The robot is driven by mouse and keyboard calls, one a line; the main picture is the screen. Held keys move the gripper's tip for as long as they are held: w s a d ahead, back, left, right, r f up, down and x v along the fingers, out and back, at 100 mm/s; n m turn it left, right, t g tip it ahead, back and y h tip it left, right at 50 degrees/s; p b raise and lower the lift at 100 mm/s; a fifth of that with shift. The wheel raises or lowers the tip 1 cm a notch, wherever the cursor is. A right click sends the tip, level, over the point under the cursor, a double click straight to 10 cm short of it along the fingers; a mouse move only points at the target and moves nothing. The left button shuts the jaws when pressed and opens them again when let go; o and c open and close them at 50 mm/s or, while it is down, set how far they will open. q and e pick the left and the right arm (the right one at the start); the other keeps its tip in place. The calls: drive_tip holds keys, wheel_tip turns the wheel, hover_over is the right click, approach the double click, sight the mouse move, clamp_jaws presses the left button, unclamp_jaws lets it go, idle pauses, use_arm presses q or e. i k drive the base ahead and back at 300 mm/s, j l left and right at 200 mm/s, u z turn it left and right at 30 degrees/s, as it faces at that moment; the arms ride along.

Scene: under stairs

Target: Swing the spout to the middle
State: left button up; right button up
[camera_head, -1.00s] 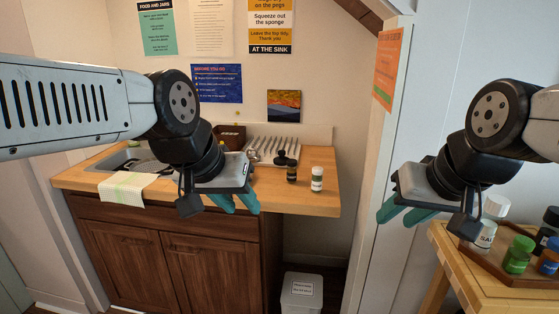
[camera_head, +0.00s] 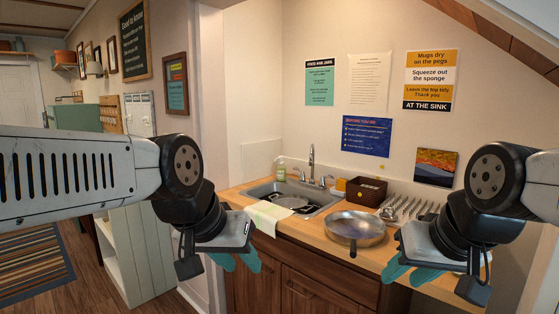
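The silver spout (camera_head: 311,161) rises upright at the back of the sink (camera_head: 262,190), with tap handles beside its base. Its tip is too small to tell which way it points. A pan (camera_head: 291,201) lies in the basin. My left gripper (camera_head: 237,262) is in front of the counter, lower left of the sink, with its teal fingers apart and empty. My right gripper (camera_head: 408,272) is in front of the counter's right part, fingers apart and empty. Both are well away from the spout.
A frying pan (camera_head: 355,228) sits on the counter right of the sink. Behind it are a brown box (camera_head: 367,190) and a drying rack (camera_head: 408,208). A cloth (camera_head: 268,216) hangs over the front edge.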

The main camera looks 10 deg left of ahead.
sight(312, 154)
drive_tip(key=i+u, duration=0.1)
drive_tip(key=i, duration=1.25)
drive_tip(key=l, duration=0.05)
